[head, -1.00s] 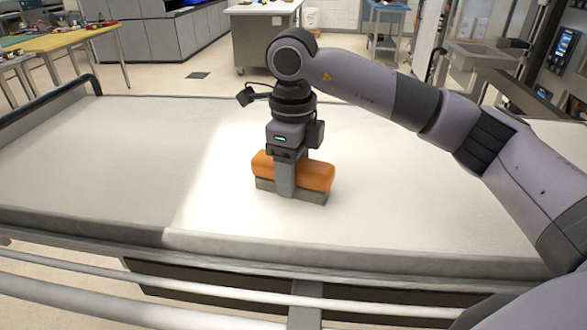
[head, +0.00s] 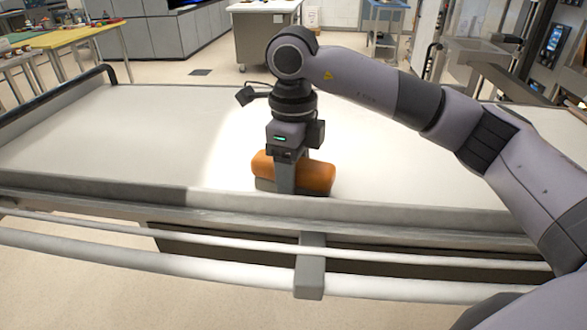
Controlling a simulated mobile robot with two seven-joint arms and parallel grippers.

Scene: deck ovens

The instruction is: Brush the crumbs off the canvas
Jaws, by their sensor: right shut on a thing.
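The canvas (head: 110,135) is a wide, pale flat surface across the middle of the head view. My right gripper (head: 286,185) points down and is shut on an orange brush (head: 315,175) with a grey-brown lower part. The brush is at the canvas's near side, close behind the raised front edge, which partly hides its bottom. I cannot tell whether the bristles touch the canvas. No crumbs can be made out on the canvas. My left gripper is not in view.
A raised front edge (head: 420,216) and pale rails (head: 150,262) run along the near side. A black side rail (head: 55,98) bounds the left. A metal cabinet (head: 262,35) and a yellow-topped table (head: 75,35) stand beyond. The canvas left of the brush is clear.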

